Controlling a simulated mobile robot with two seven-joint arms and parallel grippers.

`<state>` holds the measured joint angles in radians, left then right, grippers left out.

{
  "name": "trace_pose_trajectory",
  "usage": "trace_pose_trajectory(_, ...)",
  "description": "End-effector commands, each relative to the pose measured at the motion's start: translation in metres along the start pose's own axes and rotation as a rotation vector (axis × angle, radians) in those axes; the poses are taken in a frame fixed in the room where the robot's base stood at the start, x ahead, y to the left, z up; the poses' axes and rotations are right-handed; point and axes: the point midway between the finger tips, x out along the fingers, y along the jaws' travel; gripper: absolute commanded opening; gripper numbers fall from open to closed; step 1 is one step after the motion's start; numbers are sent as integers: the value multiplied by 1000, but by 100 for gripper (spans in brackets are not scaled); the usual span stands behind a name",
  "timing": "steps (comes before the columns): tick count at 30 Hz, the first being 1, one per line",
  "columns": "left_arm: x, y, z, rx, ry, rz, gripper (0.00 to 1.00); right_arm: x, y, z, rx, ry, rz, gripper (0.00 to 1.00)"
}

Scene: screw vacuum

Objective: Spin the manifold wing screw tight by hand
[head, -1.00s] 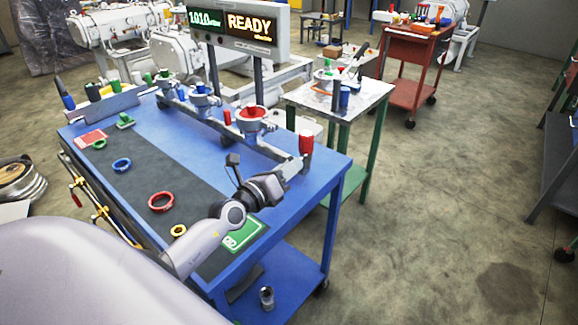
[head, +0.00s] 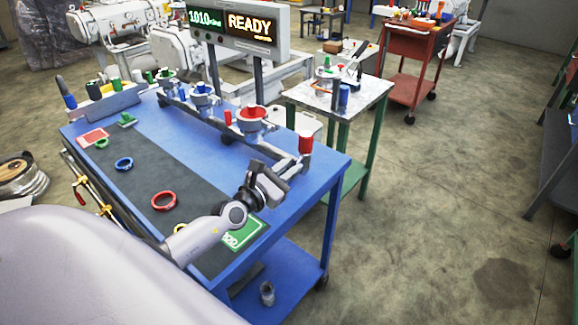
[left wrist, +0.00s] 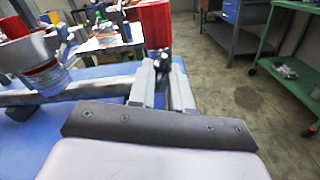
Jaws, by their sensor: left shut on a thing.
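The grey manifold (head: 265,149) runs along the back of the blue bench and carries several clamped ports, one with a red top (head: 251,117). A red cylinder (head: 305,142) stands at its near right end and shows in the left wrist view (left wrist: 154,24). My left gripper (head: 290,168) is at that end of the manifold. In the left wrist view its fingers (left wrist: 161,62) are closed on a small dark part (left wrist: 160,54), seemingly the wing screw, just below the red cylinder. The screw is mostly hidden by the fingers. My right gripper is out of view.
The display (head: 240,29) reads READY. A white-topped stand (head: 365,93) is behind right.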

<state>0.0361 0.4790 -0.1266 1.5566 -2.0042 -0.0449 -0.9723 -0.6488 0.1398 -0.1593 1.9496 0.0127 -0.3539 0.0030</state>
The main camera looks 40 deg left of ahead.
Motion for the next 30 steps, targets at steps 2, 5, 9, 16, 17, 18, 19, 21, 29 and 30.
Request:
trace_pose_trajectory(2,0,0,-1,51,4,-2,0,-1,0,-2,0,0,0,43)
trace_pose_trajectory(5,0,0,-1,105,3,-2,0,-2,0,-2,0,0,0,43)
trace_pose_trajectory(9,0,0,-1,162,3,-2,0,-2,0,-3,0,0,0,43)
trace_pose_trajectory(16,0,0,-1,201,3,-1,0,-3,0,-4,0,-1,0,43)
trace_pose_trajectory(17,0,0,-1,203,3,-1,0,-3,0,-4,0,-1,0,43)
trace_pose_trajectory(18,0,0,-1,203,3,-1,0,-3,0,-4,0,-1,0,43)
trace_pose_trajectory(19,0,0,-1,204,3,-1,0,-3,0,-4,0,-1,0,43)
trace_pose_trajectory(21,0,0,-1,203,2,-1,0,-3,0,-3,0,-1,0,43)
trace_pose_trajectory(29,0,0,-1,202,2,-1,0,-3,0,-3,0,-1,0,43)
trace_pose_trajectory(30,0,0,-1,202,2,-1,0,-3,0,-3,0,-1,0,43)
